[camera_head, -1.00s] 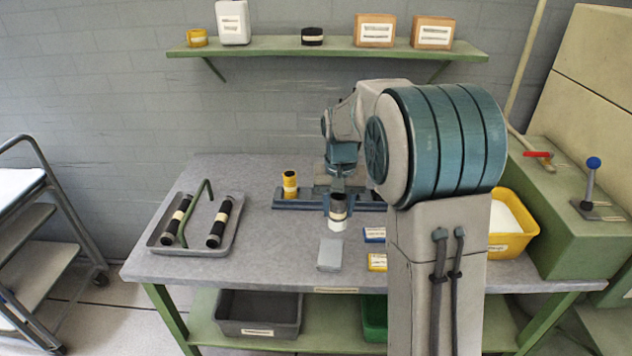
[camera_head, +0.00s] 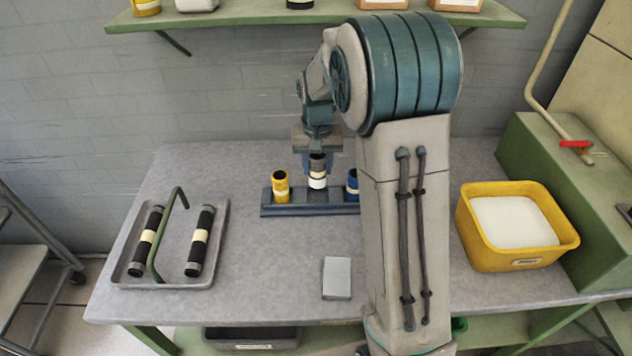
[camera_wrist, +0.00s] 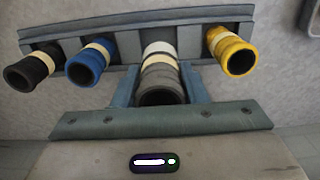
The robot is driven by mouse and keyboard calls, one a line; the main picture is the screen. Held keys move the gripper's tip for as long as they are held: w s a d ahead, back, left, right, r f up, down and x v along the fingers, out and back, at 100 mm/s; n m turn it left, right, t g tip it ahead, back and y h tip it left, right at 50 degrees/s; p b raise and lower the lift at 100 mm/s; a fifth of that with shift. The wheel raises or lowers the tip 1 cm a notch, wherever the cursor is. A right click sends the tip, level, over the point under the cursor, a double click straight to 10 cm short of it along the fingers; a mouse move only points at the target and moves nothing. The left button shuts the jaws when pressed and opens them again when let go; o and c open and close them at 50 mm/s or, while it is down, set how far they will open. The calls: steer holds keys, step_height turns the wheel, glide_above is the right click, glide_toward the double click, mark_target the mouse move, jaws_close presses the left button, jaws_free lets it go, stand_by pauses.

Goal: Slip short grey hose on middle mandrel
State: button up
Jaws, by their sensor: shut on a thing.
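The hose stands between a yellow hose (camera_head: 280,186) and a blue hose (camera_head: 352,184) on the rack. Its lower end looks slightly higher than theirs.
A black hose (camera_wrist: 34,68) shows at the rack's end in the wrist view. A grey block (camera_head: 337,278) lies in front. A yellow bin (camera_head: 478,238) stands at right.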

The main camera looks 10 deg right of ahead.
steer(key=shift+f, duration=2.95)
steer(key=shift+f, duration=0.2)
steer(key=o, duration=1.1)
steer(key=shift+r, duration=0.1)
steer(key=shift+r, duration=0.1)
step_height(320, 180, up, 11)
steer(key=s+r+t, duration=0.1)
steer(key=s, duration=0.7)
steer(key=s+r+n+t, duration=0.1)
steer(key=s, duration=0.7)
steer(key=s+r+n+t, duration=0.1)
steer(key=s, duration=0.8)
steer(key=shift+s+r, duration=0.1)
steer(key=shift+r, duration=0.15)
